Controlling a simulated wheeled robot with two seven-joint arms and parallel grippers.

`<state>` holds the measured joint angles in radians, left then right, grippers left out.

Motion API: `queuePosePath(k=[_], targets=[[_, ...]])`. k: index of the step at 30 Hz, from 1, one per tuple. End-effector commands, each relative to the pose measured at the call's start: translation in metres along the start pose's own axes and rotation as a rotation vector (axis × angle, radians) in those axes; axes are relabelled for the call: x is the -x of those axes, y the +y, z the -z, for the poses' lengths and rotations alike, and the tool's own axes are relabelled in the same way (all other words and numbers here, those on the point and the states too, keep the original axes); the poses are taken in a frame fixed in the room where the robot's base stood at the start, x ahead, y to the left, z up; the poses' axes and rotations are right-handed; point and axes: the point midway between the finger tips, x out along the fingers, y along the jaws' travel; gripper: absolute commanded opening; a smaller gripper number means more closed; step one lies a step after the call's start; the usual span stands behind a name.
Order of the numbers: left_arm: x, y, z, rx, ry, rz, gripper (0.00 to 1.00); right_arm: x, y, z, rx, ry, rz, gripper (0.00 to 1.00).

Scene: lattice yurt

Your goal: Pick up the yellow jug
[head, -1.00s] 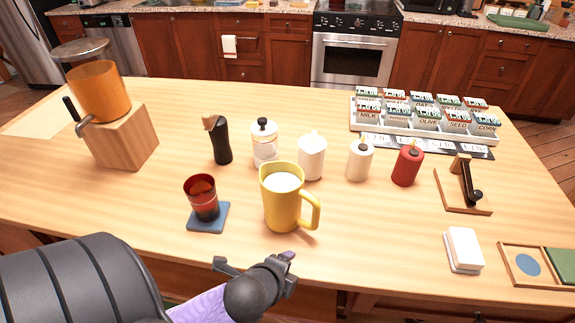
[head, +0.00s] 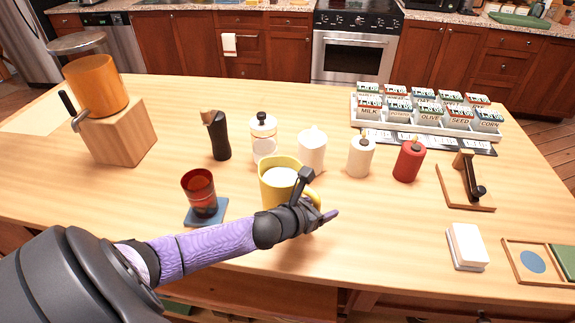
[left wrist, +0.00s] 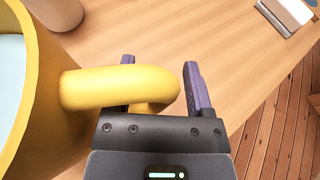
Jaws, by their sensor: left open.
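The yellow jug (head: 270,181) stands upright on the wooden table with a pale content inside. My left gripper (head: 320,195) is at its right side, in front of the handle and partly hiding it. In the left wrist view, the jug's body (left wrist: 38,100) fills the left edge. Its handle (left wrist: 110,88) reaches in between the two purple fingers of the open left gripper (left wrist: 160,85). I cannot tell whether the fingers touch the handle. My right gripper is not in view.
A red cup (head: 200,190) on a blue coaster (head: 212,216) stands left of the jug. White jars (head: 312,150), a black pepper mill (head: 220,140) and a red bottle (head: 408,160) stand behind. A white block (head: 466,246) lies right; the table between is clear.

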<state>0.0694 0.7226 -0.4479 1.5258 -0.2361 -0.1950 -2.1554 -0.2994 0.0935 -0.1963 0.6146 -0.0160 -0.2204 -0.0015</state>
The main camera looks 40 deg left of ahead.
Motion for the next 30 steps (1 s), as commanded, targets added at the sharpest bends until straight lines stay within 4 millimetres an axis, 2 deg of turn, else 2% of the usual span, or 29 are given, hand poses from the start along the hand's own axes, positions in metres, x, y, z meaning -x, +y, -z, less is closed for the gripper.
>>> queuePosePath(k=[7,16,30], targets=[[-0.0031,-0.0004,-0.0002,0.001,0.001,0.001,0.65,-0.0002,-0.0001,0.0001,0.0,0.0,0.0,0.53],[-0.0028,-0.0004,-0.0002,0.001,0.001,0.0,0.02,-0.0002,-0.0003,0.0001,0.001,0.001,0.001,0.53],[-0.0028,-0.0004,-0.0002,0.002,0.001,0.0,0.0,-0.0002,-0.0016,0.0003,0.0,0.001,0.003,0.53]])
